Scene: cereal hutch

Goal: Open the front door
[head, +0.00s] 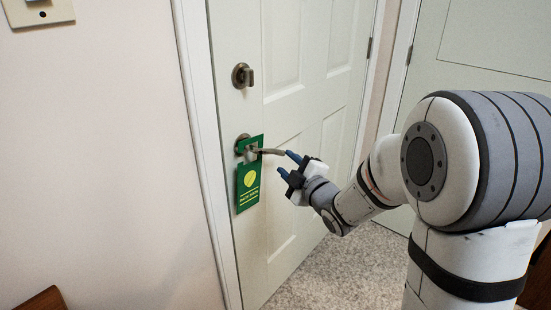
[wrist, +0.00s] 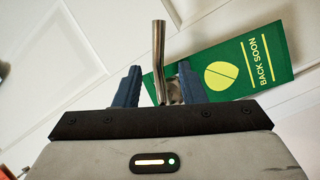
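The front door (head: 300,110) is pale and panelled, and looks shut in its frame. A metal lever handle (head: 270,151) is on its left side and points right. A green door hanger (head: 248,188) hangs at the lever's base. My gripper (head: 286,163) is open, with its blue fingers near the lever's free end. In the wrist view, the lever (wrist: 158,45) shows in the gap between the two fingers, with the hanger (wrist: 245,62) behind the right one. I cannot tell whether the fingers touch the lever.
A round deadbolt (head: 242,76) sits above the lever. A second pale door (head: 485,45) is at the right. A switch plate (head: 38,12) is on the left wall (head: 100,140). The speckled floor (head: 340,275) before the door is clear. A brown wooden edge (head: 42,300) shows at lower left.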

